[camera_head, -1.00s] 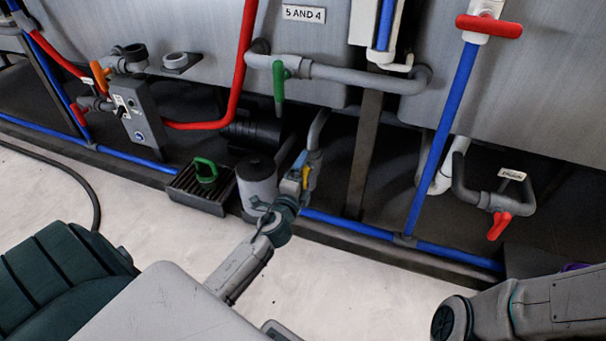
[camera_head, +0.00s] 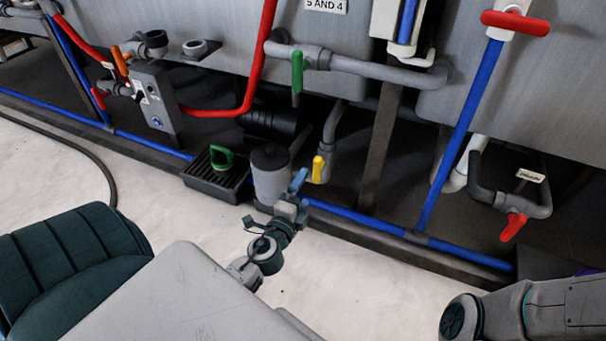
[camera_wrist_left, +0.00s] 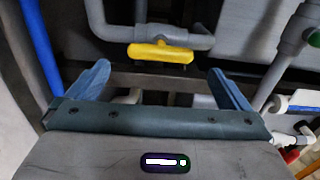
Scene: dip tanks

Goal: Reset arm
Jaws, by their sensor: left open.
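My left gripper (camera_head: 297,187) is in the middle of the head view, at the end of my left arm, its blue fingers pointing toward the tanks. In the left wrist view, the jaws (camera_wrist_left: 160,82) are spread wide with nothing between them. A yellow valve handle (camera_head: 318,168) is on a grey pipe just beyond the gripper. In the left wrist view the yellow handle (camera_wrist_left: 160,53) lies crosswise ahead of the fingers, apart from them. My right arm shows at the lower right, but its gripper is out of view.
A grey cylindrical container (camera_head: 270,178) stands close beside the left gripper. A black tray (camera_head: 205,183) holds a green-handled item. A blue pipe (camera_head: 345,216) runs along the floor edge. Green (camera_head: 297,72) and red (camera_head: 512,227) valve handles are farther off. The pale floor (camera_head: 350,270) is open.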

